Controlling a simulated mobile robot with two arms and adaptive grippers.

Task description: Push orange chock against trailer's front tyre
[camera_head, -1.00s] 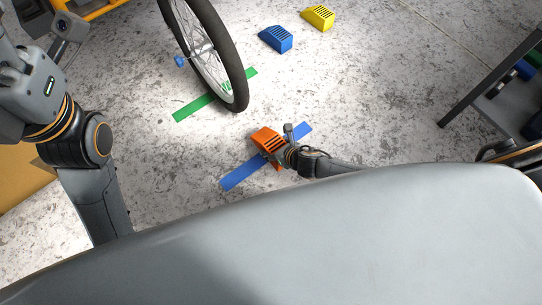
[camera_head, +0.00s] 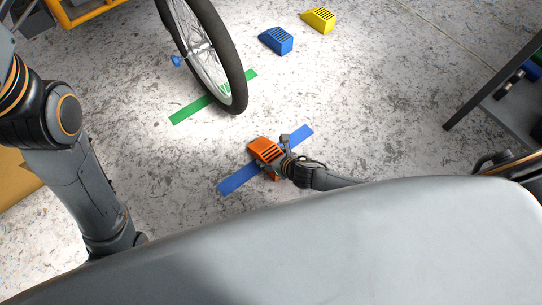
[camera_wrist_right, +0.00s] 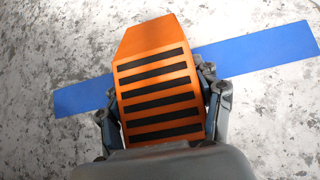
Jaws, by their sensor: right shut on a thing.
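The orange chock (camera_head: 264,149) lies over the blue floor strip (camera_head: 238,179), with black slots on its sloped face. In the right wrist view the orange chock (camera_wrist_right: 157,80) sits between the two fingers of my right gripper (camera_wrist_right: 163,108), which is shut on its sides. In the head view my right gripper (camera_head: 282,160) is at the chock's right side. The tyre (camera_head: 236,88) of a spoked wheel stands on the green floor strip (camera_head: 190,110), up and left of the chock, with a gap of bare floor between them. My left gripper is out of view.
A blue chock (camera_head: 276,40) and a yellow chock (camera_head: 318,18) lie on the floor at the top. A dark-framed rack (camera_head: 500,85) stands at the right. An orange frame (camera_head: 80,12) is at top left. The floor between chock and tyre is clear.

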